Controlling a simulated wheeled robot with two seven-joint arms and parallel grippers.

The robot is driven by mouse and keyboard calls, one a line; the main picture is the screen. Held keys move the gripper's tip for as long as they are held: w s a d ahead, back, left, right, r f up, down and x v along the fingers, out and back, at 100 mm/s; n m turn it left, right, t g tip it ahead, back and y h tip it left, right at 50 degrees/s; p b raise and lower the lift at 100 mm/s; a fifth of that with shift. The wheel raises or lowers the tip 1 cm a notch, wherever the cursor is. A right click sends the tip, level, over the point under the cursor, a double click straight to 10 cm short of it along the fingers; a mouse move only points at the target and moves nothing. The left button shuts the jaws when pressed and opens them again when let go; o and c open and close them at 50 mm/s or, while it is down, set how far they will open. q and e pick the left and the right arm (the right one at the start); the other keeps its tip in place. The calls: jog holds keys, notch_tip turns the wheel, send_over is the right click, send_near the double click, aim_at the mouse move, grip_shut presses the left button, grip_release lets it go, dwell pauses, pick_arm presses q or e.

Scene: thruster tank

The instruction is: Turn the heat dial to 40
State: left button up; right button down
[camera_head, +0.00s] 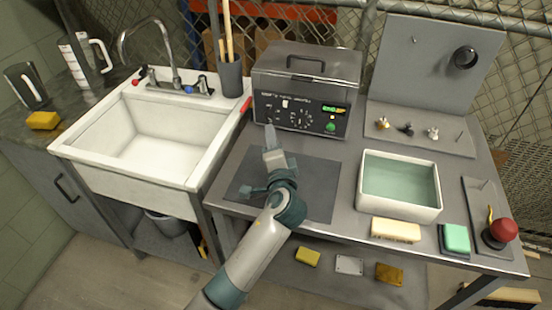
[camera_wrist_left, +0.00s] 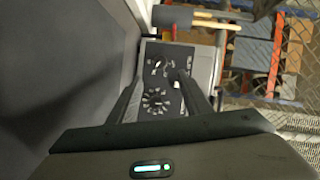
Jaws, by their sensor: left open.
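The heated tank unit (camera_head: 306,72) is a grey metal box with a lid handle, at the back of the bench. Its black front panel (camera_head: 272,107) carries a lit green display (camera_head: 333,110), a green button (camera_head: 330,127) and dials. In the left wrist view a dial ringed by white marks (camera_wrist_left: 157,101) shows between the fingers, with a smaller white-pointered control (camera_wrist_left: 158,68) beyond it. The numbers are too small to read. My left gripper (camera_head: 270,136) is open and empty in front of the panel; it also shows in the left wrist view (camera_wrist_left: 160,88). My right gripper is out of view.
A white sink (camera_head: 140,162) stands to the left. A dark pot with wooden handles (camera_head: 231,78) stands beside the tank unit. A white basin of greenish liquid (camera_head: 372,204), a cream sponge (camera_head: 396,230) and a red knob (camera_head: 503,230) are on the right. A dark mat (camera_head: 318,185) lies in front.

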pick_arm(q)
jog(key=s, duration=0.5)
jog(key=shift+s+d+r+b, duration=0.2)
jog(key=shift+s+r+b, duration=0.05)
jog(key=shift+b, duration=0.1)
jog(key=shift+s+r, duration=0.15)
jog(key=shift+s, duration=0.3)
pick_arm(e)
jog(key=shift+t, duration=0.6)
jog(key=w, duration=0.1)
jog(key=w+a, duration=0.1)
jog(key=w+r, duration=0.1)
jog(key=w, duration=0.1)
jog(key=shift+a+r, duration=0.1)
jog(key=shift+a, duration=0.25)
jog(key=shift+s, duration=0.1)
pick_arm(q)
jog(key=shift+s, duration=0.1)
